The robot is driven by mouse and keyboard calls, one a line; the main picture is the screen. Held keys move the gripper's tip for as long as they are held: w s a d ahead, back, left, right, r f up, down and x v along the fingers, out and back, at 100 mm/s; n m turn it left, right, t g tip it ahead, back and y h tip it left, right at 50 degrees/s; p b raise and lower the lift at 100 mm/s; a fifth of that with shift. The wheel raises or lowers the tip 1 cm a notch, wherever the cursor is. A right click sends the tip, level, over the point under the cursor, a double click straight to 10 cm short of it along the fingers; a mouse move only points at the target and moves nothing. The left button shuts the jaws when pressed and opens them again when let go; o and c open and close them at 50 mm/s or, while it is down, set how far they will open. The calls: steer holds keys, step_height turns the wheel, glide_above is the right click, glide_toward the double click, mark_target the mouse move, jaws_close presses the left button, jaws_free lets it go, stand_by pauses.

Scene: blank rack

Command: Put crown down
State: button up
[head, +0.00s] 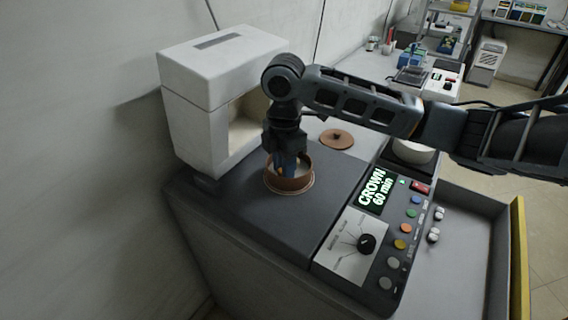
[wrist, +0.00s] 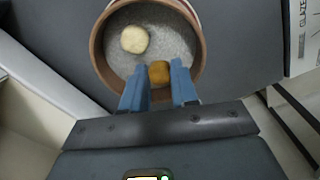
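A round copper-brown dish (head: 304,187) stands on the dark top of the machine, and its inside is filled with grey grains. My gripper (head: 285,170) points down into the dish, its blue fingers inside the rim. In the wrist view, a small golden-brown piece (wrist: 159,73), apparently the crown, sits between the two fingertips, which touch it on both sides near the dish's near inner edge. A pale cream round piece (wrist: 134,39) lies on the grains, up and left of the fingers and apart from them. Whether the golden-brown piece touches the grains, I cannot tell.
A copper-brown lid (head: 336,139) lies flat behind the dish. A white furnace-like housing (head: 190,125) stands close on the left. A control panel with knob (head: 366,243), buttons and a screen reading "CROWN 60 min" (head: 375,190) is at the right.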

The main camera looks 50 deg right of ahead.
steer(key=shift+o, duration=0.4)
steer(key=shift+r, duration=0.2)
step_height(320, 180, up, 12)
stand_by(0.4)
